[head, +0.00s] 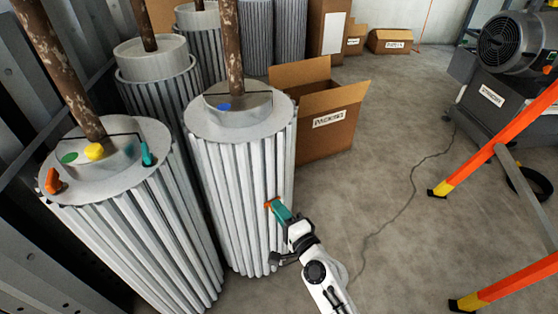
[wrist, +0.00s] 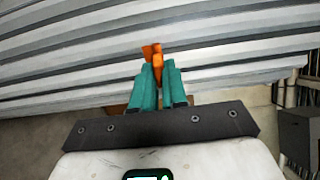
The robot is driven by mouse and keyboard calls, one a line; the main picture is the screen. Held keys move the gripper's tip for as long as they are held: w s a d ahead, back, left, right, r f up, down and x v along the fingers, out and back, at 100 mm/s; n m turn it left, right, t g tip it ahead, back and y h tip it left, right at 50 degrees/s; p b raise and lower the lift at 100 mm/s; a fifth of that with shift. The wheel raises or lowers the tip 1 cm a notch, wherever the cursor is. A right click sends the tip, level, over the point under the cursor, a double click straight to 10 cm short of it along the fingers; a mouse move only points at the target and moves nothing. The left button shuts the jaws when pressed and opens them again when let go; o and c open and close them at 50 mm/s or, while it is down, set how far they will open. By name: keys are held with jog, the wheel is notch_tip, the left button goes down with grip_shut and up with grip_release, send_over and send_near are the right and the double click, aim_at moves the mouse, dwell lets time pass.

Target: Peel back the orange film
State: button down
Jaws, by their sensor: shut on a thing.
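The orange film (wrist: 157,58) shows in the wrist view as a small, narrow orange piece against the ribbed silver side of a cylinder. It lies between the tips of my teal-fingered gripper (wrist: 158,76), which is shut on it. In the head view a bit of the orange film (head: 268,204) shows at the tip of my gripper (head: 275,206), in front of the lower right side of the middle ribbed cylinder (head: 235,170). The fingers cover part of the film. I cannot tell whether it still touches the cylinder.
Another ribbed cylinder (head: 135,235) stands at the left, with orange, green, yellow and teal pieces on top. Rusty poles rise from the cylinders. An open cardboard box (head: 325,130) stands behind. An orange ladder (head: 500,145) and a blower (head: 510,42) are at the right. The floor between is mostly clear.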

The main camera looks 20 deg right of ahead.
jog(key=shift+f+b, duration=0.8)
jog(key=shift+f, duration=0.15)
jog(key=c, duration=1)
grip_release()
jog(key=shift+r, duration=0.1)
jog(key=shift+s, duration=0.1)
jog(key=s+d+b, duration=0.1)
jog(key=s, duration=0.5)
jog(key=shift+s, duration=0.4)
